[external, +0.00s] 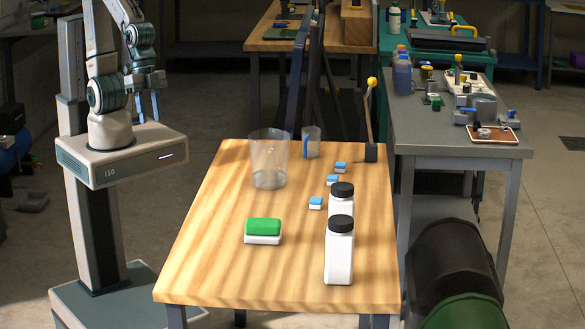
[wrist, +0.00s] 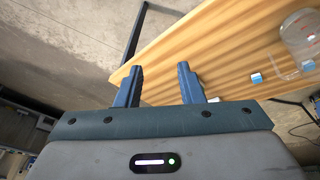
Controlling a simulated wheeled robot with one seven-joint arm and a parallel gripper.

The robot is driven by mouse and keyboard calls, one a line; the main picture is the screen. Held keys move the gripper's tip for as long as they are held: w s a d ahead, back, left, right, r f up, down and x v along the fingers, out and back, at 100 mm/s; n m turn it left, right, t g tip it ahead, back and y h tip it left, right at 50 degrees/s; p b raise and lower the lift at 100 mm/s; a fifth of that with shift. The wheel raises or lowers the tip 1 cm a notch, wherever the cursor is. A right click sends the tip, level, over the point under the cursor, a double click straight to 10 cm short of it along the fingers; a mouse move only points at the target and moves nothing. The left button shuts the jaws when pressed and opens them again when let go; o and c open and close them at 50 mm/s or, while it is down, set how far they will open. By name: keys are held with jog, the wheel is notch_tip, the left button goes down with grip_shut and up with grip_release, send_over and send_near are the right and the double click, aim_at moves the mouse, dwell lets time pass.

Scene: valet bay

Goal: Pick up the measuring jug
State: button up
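Two clear vessels stand on the wooden table. A wide, clear, open-topped vessel (external: 268,160) stands near the left edge. A smaller clear vessel with a blue strip on its side (external: 312,142) stands behind it to the right. I cannot tell for sure which is the measuring jug. In the wrist view one clear vessel (wrist: 301,36) shows at the upper right, cut off by the frame edge. My gripper (external: 149,104) hangs left of the table, away from both vessels. Its two blue fingers are apart with nothing between them in the wrist view (wrist: 159,85).
The wooden table (external: 205,255) also holds a green-and-white sponge-like block (external: 262,231), two white bottles with black caps (external: 339,255) (external: 342,198), and several small blue-and-white blocks (external: 316,203). A yellow-topped post (external: 371,125) rises at the back right. A grey bench (external: 450,151) stands to the right.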

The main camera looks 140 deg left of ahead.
jog(key=w+f+n+t+p, duration=0.1)
jog(key=w+f+n+p, duration=0.1)
jog(key=w+f+n, duration=0.35)
jog(key=n+t+y+p, duration=0.35)
jog(key=y+p, duration=0.35)
jog(key=y, duration=0.5)
send_near(270, 162)
jog(key=s+d+f, duration=0.2)
jog(key=s+d, duration=0.1)
jog(key=d, duration=0.1)
jog(key=b+x, duration=0.3)
jog(key=b, duration=0.2)
jog(key=b+x, duration=0.3)
jog(key=b, duration=0.1)
jog(key=shift+s+f+b, duration=0.2)
jog(key=shift+f+b, duration=0.15)
jog(key=shift+r+p+x, duration=0.15)
jog(key=shift+x, duration=0.65)
jog(key=shift+r+p+x, duration=0.1)
jog(key=shift+p+x, duration=0.05)
jog(key=shift+x, duration=0.6)
jog(key=shift+g, duration=0.25)
jog(key=p+x, duration=0.1)
jog(key=x, duration=0.4)
jog(key=shift+a+r+p, duration=0.15)
jog(key=shift+p, duration=0.15)
grip_shut()
